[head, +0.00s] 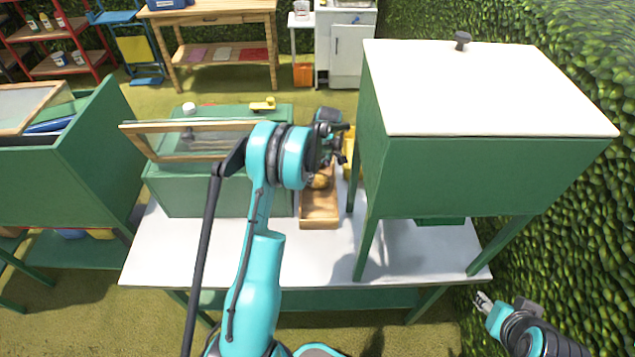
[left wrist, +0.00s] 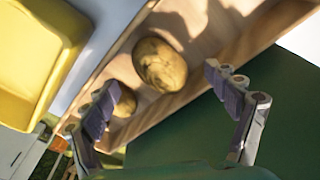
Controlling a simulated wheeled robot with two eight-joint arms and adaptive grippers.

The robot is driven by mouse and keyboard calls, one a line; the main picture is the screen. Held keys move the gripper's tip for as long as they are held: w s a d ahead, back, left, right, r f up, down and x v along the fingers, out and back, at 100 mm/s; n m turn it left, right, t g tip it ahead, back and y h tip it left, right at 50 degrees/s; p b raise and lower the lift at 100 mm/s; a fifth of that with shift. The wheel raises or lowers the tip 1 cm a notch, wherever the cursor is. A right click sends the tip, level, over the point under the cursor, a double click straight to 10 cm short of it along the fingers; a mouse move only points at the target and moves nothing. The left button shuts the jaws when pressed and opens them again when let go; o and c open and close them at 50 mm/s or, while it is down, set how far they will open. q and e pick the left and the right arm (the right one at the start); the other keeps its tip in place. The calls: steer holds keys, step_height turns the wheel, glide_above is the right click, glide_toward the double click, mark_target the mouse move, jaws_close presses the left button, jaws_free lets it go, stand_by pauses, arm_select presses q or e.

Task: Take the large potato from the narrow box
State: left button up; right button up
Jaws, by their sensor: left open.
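The narrow box (head: 319,215) is a long wooden tray on the grey-white table, between two green boxes. The large potato (head: 320,181) lies inside it, partly hidden by my left arm in the head view. In the left wrist view the large potato (left wrist: 160,64) lies in the wooden box (left wrist: 205,55), with a smaller potato (left wrist: 125,102) beside it. My left gripper (head: 337,143) is above the far part of the box. In the left wrist view its open fingers (left wrist: 172,112) are spread, with nothing between them. My right gripper (head: 482,301) is low at the right, away from the table; its jaws are too small to judge.
A tall green box with a white lid (head: 480,85) stands on legs right of the narrow box. A green box with an open glazed lid (head: 215,190) stands at left. A yellow container (left wrist: 35,45) is beside the narrow box. The table front (head: 230,262) is clear.

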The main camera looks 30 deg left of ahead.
mark_target(319, 176)
arm_select(q)
steer(key=f, duration=0.1)
steer(key=f+b, duration=0.1)
steer(key=f, duration=0.2)
steer(key=shift+a+f, duration=0.1)
steer(key=shift+a, duration=0.2)
steer(key=shift+c, duration=0.4)
steer(key=c, duration=1.4)
steer(key=shift+r, duration=0.25)
